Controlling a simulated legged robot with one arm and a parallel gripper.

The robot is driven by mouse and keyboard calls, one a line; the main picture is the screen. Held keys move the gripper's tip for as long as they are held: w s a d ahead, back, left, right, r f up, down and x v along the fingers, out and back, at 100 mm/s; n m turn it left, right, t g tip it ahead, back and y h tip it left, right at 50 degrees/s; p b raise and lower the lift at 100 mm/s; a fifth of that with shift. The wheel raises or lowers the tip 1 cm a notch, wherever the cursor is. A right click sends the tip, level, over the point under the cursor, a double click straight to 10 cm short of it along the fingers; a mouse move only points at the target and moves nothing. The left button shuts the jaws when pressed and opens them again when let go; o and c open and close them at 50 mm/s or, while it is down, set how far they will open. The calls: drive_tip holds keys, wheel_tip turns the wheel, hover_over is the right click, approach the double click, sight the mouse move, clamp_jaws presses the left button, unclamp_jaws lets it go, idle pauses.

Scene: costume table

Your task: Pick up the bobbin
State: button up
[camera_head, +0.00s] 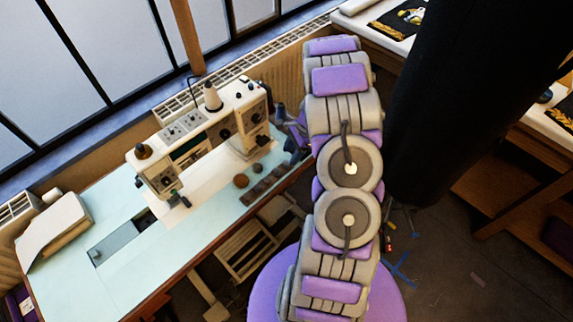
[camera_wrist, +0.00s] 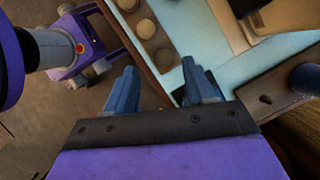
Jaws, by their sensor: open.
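I cannot tell for sure which thing is the bobbin. Two small round brown pieces (camera_head: 241,181) lie on the pale blue sewing table in the head view, beside a dark narrow tray (camera_head: 265,186). In the wrist view a brown strip with several round pieces (camera_wrist: 146,29) lies near the table edge, above and between my fingers in the picture. My gripper (camera_wrist: 162,83) is open, with two blue fingers apart and nothing between them. In the head view my gripper (camera_head: 296,140) is at the table's right end, partly hidden by my arm.
A white sewing machine (camera_head: 200,130) stands behind the round pieces, with a pale thread cone (camera_head: 212,97) on top. The front left tabletop (camera_head: 90,290) is clear. A wooden post (camera_head: 187,35) rises behind.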

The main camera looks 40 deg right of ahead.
sight(285, 164)
drive_tip(key=x, duration=0.1)
drive_tip(key=b+x, duration=0.1)
drive_tip(key=x, duration=0.2)
drive_tip(key=shift+w, duration=0.25)
drive_tip(key=shift+f+b, duration=0.3)
drive_tip(key=shift+f, duration=0.05)
drive_tip(key=shift+d+f, duration=0.15)
drive_tip(key=shift+c, duration=0.3)
drive_tip(key=shift+a, duration=0.2)
drive_tip(key=c, duration=0.5)
drive_tip(key=shift+d, duration=0.1)
clamp_jaws()
